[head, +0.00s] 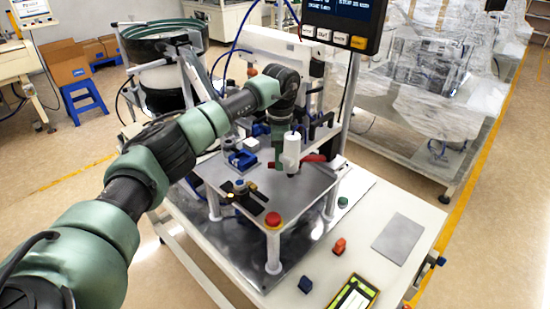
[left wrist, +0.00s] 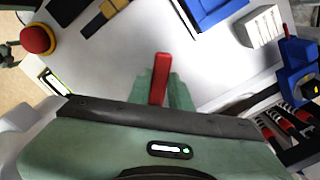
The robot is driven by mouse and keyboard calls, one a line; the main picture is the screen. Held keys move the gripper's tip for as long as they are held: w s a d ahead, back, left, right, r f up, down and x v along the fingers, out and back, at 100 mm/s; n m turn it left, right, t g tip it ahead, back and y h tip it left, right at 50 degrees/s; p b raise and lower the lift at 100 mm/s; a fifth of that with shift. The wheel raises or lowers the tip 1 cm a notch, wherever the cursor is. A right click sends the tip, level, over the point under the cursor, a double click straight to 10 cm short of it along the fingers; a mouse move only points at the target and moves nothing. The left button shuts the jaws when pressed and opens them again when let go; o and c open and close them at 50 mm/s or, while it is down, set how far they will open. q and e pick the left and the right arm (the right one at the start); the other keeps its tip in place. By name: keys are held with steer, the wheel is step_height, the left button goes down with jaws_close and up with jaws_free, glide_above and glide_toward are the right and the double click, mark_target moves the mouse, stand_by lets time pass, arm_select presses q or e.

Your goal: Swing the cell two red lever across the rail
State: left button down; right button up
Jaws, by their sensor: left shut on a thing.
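My left gripper (head: 278,134) reaches down over the metal plate of the cell, beside a white upright cylinder (head: 291,150). In the left wrist view its green fingers (left wrist: 172,92) are closed around a red lever (left wrist: 159,80), whose end sticks out past them. In the head view a red bar (head: 314,158), which looks like the same lever, shows just right of the white cylinder. The fingertips are partly hidden there. No cell number or rail can be made out clearly. My right gripper is not in view.
A red stop button (head: 273,219) stands at the plate's front corner. Blue fixtures (head: 242,158) sit left of the gripper. A monitor (head: 342,22) hangs above on a post. The table in front holds small blocks, a grey pad (head: 398,238) and a yellow-edged device (head: 352,294).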

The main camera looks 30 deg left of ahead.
arm_select(q)
steer(key=c, duration=1.3)
jaws_free()
steer(key=shift+c, duration=0.2)
steer(key=shift+o, duration=0.3)
steer(key=shift+d, duration=0.1)
step_height(320, 180, up, 7)
steer(key=shift+w+f+b, duration=0.1)
steer(key=shift+b, duration=1.15)
steer(key=shift+r, duration=0.55)
